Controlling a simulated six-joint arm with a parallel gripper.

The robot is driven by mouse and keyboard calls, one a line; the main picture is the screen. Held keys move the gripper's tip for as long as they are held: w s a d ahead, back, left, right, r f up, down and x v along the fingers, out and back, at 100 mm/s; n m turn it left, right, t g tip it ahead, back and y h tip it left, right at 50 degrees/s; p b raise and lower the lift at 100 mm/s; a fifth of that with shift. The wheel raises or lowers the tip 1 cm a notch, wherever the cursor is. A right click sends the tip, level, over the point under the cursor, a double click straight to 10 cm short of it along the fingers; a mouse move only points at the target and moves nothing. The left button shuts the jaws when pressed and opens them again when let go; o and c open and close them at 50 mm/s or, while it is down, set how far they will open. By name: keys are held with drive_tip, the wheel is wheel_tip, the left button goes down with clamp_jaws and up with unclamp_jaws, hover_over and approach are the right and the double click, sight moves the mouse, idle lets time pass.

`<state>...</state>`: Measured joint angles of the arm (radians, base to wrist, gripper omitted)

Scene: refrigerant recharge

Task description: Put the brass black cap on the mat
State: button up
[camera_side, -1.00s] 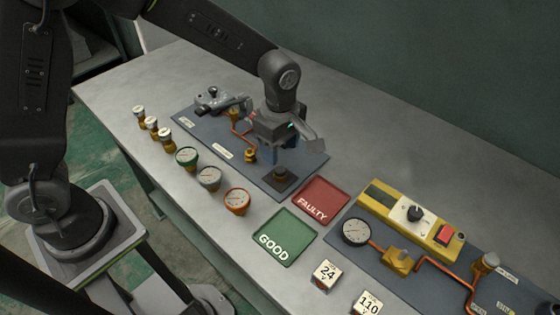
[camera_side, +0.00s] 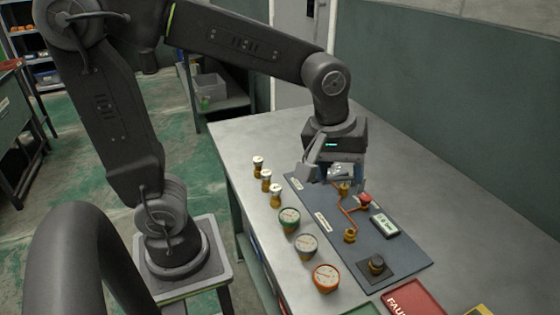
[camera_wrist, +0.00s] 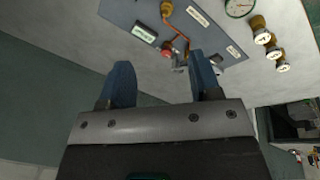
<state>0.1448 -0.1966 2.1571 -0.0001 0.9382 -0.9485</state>
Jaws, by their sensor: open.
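The brass black cap (camera_side: 376,264) sits upright on the small dark square mat (camera_side: 402,273) at the near end of the blue-grey panel, in the side view. My gripper (camera_side: 330,181) is above the far end of the panel, well away from the cap. In the wrist view its two blue fingers (camera_wrist: 162,78) are spread apart with nothing between them. The cap and mat do not show in the wrist view.
The panel (camera_side: 340,245) carries brass fittings, copper pipe, a red knob (camera_side: 365,200) and a small display (camera_side: 384,226). Several gauges (camera_side: 306,245) and brass fittings line its left side. The red FAULTY tray (camera_side: 415,300) is nearby. The right tabletop (camera_side: 440,215) is clear.

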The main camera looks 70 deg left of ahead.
drive_tip(key=s+a+r+m+t, duration=0.1)
drive_tip(key=s+a+m, duration=0.3)
drive_tip(key=s+m, duration=0.5)
drive_tip(key=shift+s+a+r+t, duration=0.25)
drive_tip(key=shift+s+t, duration=0.25)
drive_tip(key=shift+t, duration=0.4)
